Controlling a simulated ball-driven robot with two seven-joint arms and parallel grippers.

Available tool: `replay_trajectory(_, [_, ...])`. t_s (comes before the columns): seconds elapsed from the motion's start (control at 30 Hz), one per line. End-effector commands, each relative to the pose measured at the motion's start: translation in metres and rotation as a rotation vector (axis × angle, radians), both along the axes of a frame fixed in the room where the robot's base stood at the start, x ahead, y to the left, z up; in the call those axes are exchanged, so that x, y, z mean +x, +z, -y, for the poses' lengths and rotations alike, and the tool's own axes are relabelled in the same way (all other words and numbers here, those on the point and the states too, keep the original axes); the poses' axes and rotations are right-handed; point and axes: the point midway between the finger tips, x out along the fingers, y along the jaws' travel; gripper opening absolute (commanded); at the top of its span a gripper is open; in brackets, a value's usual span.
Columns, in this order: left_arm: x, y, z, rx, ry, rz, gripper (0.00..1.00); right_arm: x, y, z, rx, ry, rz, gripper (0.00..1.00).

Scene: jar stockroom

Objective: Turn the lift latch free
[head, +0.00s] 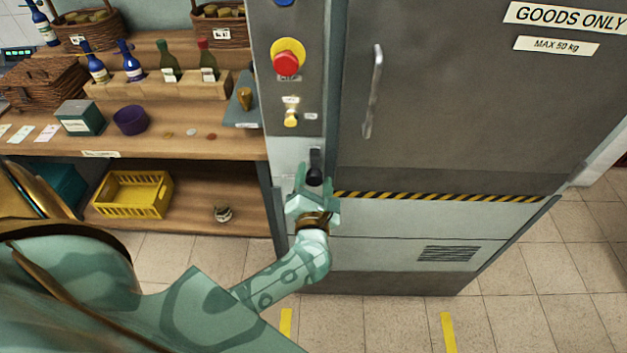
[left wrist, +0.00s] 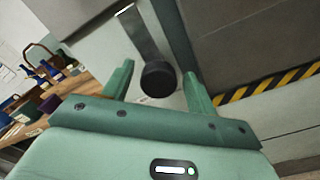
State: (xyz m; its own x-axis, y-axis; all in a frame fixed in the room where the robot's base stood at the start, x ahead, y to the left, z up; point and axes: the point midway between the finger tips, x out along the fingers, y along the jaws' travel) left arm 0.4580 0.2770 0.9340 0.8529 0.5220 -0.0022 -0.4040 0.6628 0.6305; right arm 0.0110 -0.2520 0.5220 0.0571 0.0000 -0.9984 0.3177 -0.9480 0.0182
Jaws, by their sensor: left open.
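The lift latch is a dark lever with a round black knob (head: 314,177) on the pale panel at the lower left of the lift front. In the left wrist view the black knob (left wrist: 158,76) hangs at the lower end of a grey lever plate. My left gripper (head: 315,184) is in front of it. In the left wrist view the fingers of my left gripper (left wrist: 160,84) are open, one on each side of the knob, with gaps on both sides. I cannot tell how deep the knob sits between them. My right gripper is not in view.
The grey lift door (head: 470,110) with a long handle (head: 373,92) is to the right. A red stop button (head: 287,63) and a yellow key switch (head: 291,118) sit above the latch. Shelves (head: 190,145) with bottles and a yellow crate (head: 133,194) stand left. The tiled floor in front is clear.

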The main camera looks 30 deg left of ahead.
Motion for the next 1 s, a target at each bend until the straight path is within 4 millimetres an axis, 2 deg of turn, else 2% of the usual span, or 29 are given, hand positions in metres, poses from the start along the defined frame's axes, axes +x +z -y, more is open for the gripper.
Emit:
replay_trajectory(0.3, [-0.075, -0.001, 0.046, -0.003, -0.002, -0.005, 0.58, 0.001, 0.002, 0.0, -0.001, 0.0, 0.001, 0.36])
replay_trajectory(0.5, [-0.106, -0.001, 0.066, -0.001, -0.002, -0.003, 0.58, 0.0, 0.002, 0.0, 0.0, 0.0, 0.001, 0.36])
replay_trajectory(0.7, [-0.118, 0.0, 0.074, 0.0, -0.004, -0.002, 0.58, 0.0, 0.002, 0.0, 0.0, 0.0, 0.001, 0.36])
replay_trajectory(1.0, [-0.118, 0.0, 0.074, 0.0, -0.003, -0.001, 0.58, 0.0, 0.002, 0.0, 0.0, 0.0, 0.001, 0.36])
